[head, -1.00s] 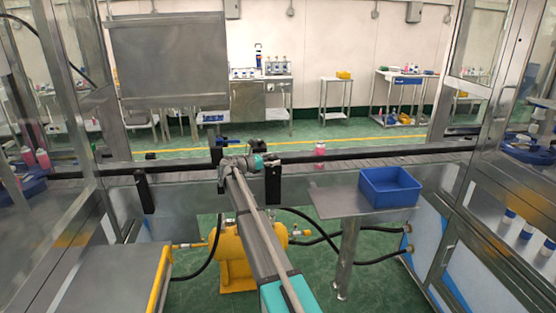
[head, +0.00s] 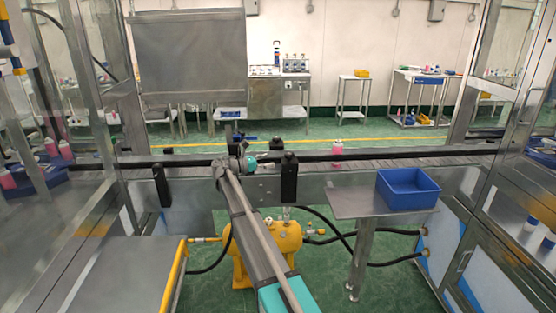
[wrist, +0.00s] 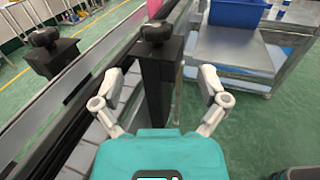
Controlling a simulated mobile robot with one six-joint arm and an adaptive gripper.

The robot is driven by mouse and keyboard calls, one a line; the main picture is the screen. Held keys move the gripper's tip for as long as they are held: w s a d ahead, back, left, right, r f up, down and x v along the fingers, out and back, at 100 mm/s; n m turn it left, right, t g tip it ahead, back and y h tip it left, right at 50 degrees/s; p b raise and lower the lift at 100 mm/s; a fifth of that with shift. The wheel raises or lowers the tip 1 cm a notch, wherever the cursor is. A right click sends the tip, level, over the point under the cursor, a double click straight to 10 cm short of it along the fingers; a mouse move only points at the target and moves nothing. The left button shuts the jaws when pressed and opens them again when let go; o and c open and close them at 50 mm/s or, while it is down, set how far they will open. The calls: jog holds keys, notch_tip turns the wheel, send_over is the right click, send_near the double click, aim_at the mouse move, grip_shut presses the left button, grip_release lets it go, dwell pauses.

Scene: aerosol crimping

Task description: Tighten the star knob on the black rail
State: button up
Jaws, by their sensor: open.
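A dark star knob (wrist: 156,32) sits on top of a black upright block (wrist: 160,85) beside the conveyor in the wrist view. A second dark knob (wrist: 44,37) tops another black block across the conveyor at the left. My gripper (wrist: 160,76) is open and empty, with one finger on each side of the near block in the picture. The near knob shows beyond the fingertips, apart from them. In the head view my gripper (head: 248,163) is small, just left of a black block (head: 289,180); its fingers are unclear there. The black rail (head: 380,153) runs along the conveyor.
A pink bottle (head: 338,147) stands on the conveyor, right of my gripper. A blue bin (head: 408,187) rests on a metal side table (head: 350,205). A yellow tank (head: 270,250) with black hoses is below. Glass-and-metal enclosures flank both sides.

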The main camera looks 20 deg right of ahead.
jog(key=shift+s+a, duration=0.1)
jog(key=shift+a, duration=1.05)
